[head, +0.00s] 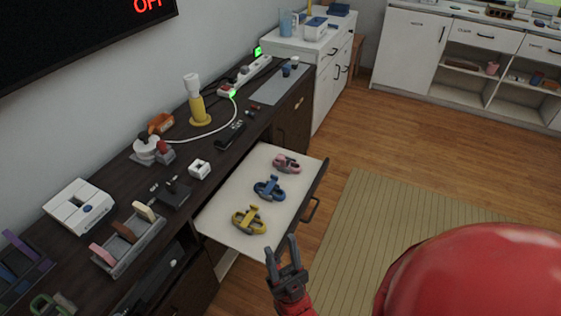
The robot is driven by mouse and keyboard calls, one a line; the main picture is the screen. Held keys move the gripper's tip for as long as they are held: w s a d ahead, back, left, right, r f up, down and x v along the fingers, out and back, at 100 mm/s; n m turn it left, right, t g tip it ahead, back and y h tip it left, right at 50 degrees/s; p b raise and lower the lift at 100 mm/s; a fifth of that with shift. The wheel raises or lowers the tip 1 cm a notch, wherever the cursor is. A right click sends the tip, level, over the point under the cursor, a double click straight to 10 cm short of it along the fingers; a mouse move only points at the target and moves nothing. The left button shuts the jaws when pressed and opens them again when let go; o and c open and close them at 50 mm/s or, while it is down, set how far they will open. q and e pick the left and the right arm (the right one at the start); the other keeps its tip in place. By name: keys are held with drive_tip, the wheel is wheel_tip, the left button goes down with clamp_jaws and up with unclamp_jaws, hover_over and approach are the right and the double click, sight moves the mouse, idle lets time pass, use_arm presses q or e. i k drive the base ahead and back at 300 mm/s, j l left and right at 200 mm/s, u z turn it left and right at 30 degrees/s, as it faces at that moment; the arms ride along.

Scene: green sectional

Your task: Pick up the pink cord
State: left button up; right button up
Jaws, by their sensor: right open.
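The pink cord (286,164) lies coiled at the far end of an open white drawer (228,194). A blue cord (269,188) lies in the middle of the drawer and a yellow cord (249,220) at its near end. My right gripper (284,251) is open and empty, just off the drawer's near corner, closest to the yellow cord and apart from all three. My left gripper is not in view.
The drawer's dark front with its handle (311,209) juts out over the wood floor. The dark cabinet top (128,188) holds several devices, a yellow-based lamp-like item (198,108) and a grey tray (130,246). A striped rug (375,225) lies on open floor at right.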

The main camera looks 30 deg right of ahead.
sight(289, 162)
drive_tip(key=i+l+u, duration=0.1)
drive_tip(key=l, duration=0.5)
drive_tip(key=i+l+u, duration=0.15)
drive_tip(key=l, duration=0.4)
drive_tip(key=l+u, duration=0.1)
drive_tip(key=l, duration=0.5)
drive_tip(key=i+l, duration=0.15)
drive_tip(key=l, duration=0.15)
drive_tip(key=i+l+u, duration=0.1)
drive_tip(key=l, duration=0.25)
drive_tip(key=i+l+u, duration=0.1)
drive_tip(key=i+l, duration=0.25)
